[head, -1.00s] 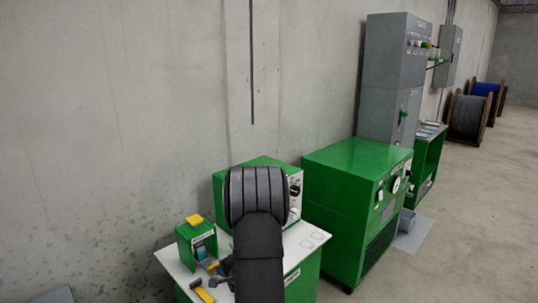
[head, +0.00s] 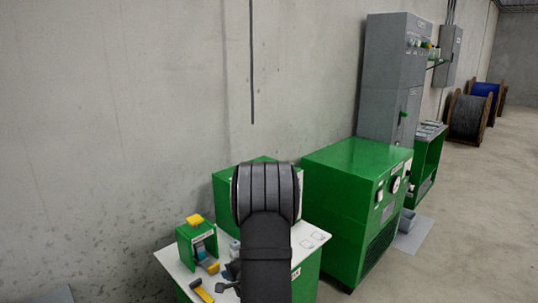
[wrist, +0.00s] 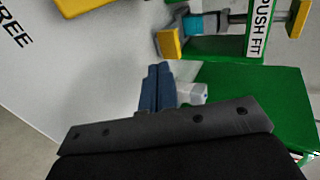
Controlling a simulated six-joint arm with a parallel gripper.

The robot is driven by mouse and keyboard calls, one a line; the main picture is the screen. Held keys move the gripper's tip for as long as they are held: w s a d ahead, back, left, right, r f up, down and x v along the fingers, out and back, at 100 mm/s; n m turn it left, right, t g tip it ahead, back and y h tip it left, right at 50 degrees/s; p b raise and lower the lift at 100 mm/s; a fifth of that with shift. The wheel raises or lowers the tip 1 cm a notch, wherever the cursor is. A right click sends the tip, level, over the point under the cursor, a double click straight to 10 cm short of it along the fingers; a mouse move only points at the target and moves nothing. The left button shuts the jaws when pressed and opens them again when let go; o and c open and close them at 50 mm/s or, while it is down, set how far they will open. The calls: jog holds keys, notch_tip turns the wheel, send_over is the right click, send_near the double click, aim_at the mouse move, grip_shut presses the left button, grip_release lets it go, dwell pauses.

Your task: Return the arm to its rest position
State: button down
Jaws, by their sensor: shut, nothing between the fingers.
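My gripper (wrist: 158,72) shows in the wrist view with its two dark blue fingers together and nothing between them. It points over the white tabletop (wrist: 112,75), towards a green fixture (wrist: 229,48) marked "PUSH FIT", and is apart from that fixture. In the head view my black arm rises in front of the bench (head: 312,242) and hides part of it. My fingers are not clearly visible there. I cannot make out a blue cable on the bench.
The green fixture with a yellow top (head: 197,242) and a yellow-handled tool (head: 202,291) are on the bench's left side. A green box (head: 224,190) stands behind my arm. A large green machine (head: 345,190) stands to the right.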

jog(key=v, duration=0.8)
jog(key=shift+d, duration=0.1)
jog(key=shift+s, duration=0.15)
send_near(215, 268)
jog(key=shift+w+a+f, duration=0.1)
jog(key=shift+f, duration=0.5)
jog(key=shift+w+a+f, duration=0.15)
jog(key=shift+f, duration=0.5)
jog(key=w+a, duration=0.3)
jog(key=shift+w+a+f, duration=0.2)
jog(key=shift+a+f, duration=0.05)
jog(key=shift+f, duration=0.15)
jog(key=shift+d+r, duration=0.1)
jog(key=shift+d, duration=0.1)
jog(key=s+d, duration=0.7)
jog(key=shift+s+d, duration=0.1)
jog(key=shift+s, duration=0.05)
jog(key=s+d+r+t+y, duration=0.1)
jog(key=s+d, duration=0.6)
jog(key=shift+s+r+t+y, duration=0.25)
jog(key=shift+r+t+y, duration=0.15)
